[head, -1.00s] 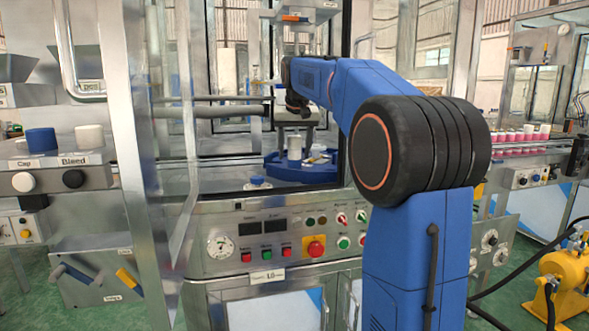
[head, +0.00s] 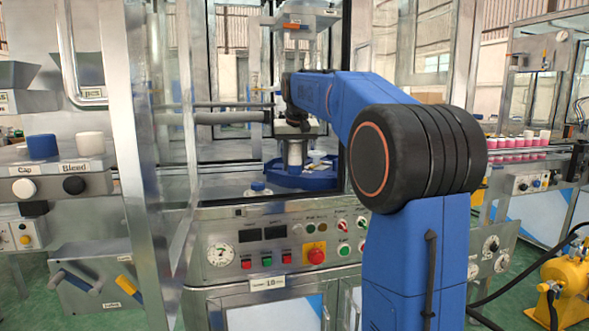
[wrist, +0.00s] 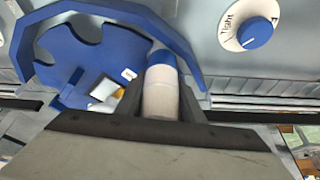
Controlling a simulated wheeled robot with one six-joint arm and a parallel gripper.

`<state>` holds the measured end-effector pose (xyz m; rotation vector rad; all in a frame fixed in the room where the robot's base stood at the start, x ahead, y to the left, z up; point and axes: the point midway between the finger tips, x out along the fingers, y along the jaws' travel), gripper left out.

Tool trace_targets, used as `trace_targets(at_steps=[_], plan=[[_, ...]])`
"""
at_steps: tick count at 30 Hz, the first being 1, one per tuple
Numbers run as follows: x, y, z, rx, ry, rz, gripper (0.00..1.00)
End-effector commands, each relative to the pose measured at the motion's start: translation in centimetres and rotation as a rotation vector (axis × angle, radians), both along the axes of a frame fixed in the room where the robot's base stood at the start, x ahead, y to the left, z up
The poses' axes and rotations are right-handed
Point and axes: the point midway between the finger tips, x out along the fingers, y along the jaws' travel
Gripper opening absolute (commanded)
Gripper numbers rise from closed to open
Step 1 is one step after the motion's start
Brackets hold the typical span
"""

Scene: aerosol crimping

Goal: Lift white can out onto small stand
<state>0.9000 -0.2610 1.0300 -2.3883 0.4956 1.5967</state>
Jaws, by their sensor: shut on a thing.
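A white can (head: 295,153) stands upright at the blue holder (head: 285,178) inside the machine opening. My gripper (head: 295,138) reaches it from above and is shut on the can. In the wrist view the white can (wrist: 160,92) sits between the two dark fingers of my gripper (wrist: 161,108), with blue showing just beyond its far end. The notched blue holder (wrist: 85,55) with its curved rim lies beside it. I cannot tell whether the can still rests on a surface. I cannot make out the small stand clearly.
A blue-topped dial marked Tight (wrist: 258,33) stands near the holder; it also shows in the head view (head: 258,187). A small white and yellow piece (wrist: 106,90) lies by the holder. Metal posts and a door frame (head: 183,140) bound the opening.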

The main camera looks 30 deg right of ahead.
Motion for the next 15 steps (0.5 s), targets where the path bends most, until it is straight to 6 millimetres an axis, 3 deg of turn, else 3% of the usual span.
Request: trace_targets(at_steps=[15], plan=[[0.1,0.0,8.1,-0.001,-0.002,0.000,0.09]])
